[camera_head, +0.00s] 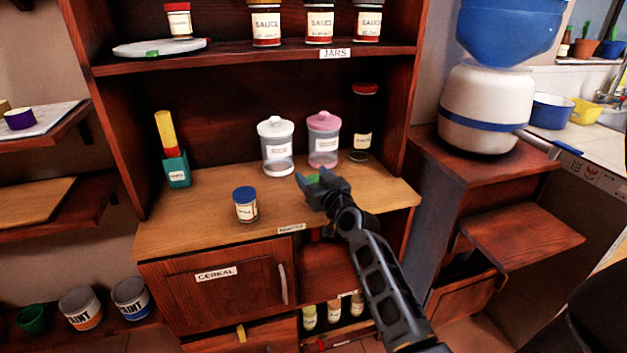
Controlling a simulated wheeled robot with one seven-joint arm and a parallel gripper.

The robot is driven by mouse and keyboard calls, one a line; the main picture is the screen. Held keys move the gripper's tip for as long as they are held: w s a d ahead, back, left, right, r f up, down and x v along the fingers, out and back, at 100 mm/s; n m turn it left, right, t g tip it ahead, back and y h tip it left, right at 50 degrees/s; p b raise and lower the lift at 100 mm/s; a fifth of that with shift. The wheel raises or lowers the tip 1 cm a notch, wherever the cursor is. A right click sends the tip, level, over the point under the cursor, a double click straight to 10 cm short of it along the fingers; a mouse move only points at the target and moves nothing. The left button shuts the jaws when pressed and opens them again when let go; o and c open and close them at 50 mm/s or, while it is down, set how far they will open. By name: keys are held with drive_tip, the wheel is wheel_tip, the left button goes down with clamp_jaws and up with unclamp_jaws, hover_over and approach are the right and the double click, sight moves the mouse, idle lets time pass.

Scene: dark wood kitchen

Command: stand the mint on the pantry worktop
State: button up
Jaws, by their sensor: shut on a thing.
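My gripper (312,184) is over the right part of the pantry worktop (205,207), in front of the clear jars. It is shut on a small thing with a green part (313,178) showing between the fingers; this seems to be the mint. My gripper hides most of it, so I cannot tell whether it touches the worktop or how it is tilted. The worktop is light wood with a label on its front edge.
On the worktop stand a blue-lidded jar (245,205), a white-lidded jar (276,146), a pink-lidded jar (323,140), a dark jar (362,122) and a teal holder (176,170). The jar shelf (250,57) overhangs the back. The worktop's front left is clear.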

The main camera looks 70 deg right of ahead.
drive_tip(key=shift+f, duration=0.1)
drive_tip(key=o, duration=1.2)
drive_tip(key=shift+o, duration=0.2)
drive_tip(key=b+v, duration=0.2)
drive_tip(key=v, duration=1)
drive_tip(key=shift+r, duration=0.2)
